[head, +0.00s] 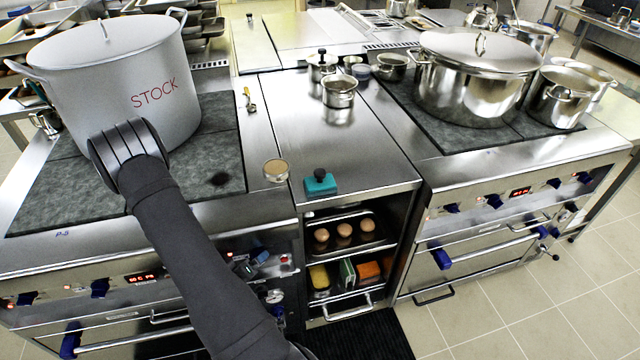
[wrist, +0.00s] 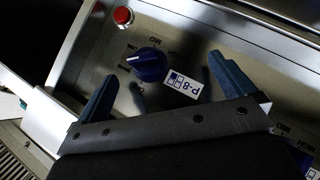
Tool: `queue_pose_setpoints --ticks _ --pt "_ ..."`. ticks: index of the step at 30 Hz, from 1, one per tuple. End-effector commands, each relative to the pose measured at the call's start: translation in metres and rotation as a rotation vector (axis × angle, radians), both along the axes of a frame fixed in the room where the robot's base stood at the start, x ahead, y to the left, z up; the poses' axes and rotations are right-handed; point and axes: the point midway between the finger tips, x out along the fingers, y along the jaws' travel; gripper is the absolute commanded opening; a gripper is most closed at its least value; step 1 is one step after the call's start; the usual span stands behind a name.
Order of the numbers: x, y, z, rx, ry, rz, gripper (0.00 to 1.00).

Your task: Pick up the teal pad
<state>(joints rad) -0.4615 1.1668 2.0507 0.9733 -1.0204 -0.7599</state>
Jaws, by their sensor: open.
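The teal pad (head: 320,186) lies on the steel counter near its front edge, in the middle of the head view. A black knob-like grip stands on top of it. The pad is not in the wrist view. My gripper (wrist: 163,72) is open, with its two blue fingers spread and nothing between them. It is in front of a stove control panel, around a blue knob (wrist: 150,64) in the picture; I cannot tell whether it touches. In the head view my arm hides much of this area, and the gripper is apart from the pad, lower and to the left.
A large STOCK pot (head: 120,75) stands on the left stove. A round tan-topped item (head: 276,170) sits left of the pad. Small pots (head: 340,92) stand farther back; a big lidded pot (head: 475,85) is right. The counter behind the pad is clear.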

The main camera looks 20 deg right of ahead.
Motion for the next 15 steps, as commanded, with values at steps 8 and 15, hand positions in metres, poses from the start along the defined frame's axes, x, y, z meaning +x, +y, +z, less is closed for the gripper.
queue_pose_setpoints --ticks 8,15 --pt "-0.001 -0.001 -0.002 0.017 0.010 -0.010 1.00" --pt "-0.013 -0.007 -0.022 0.228 0.141 -0.133 1.00"
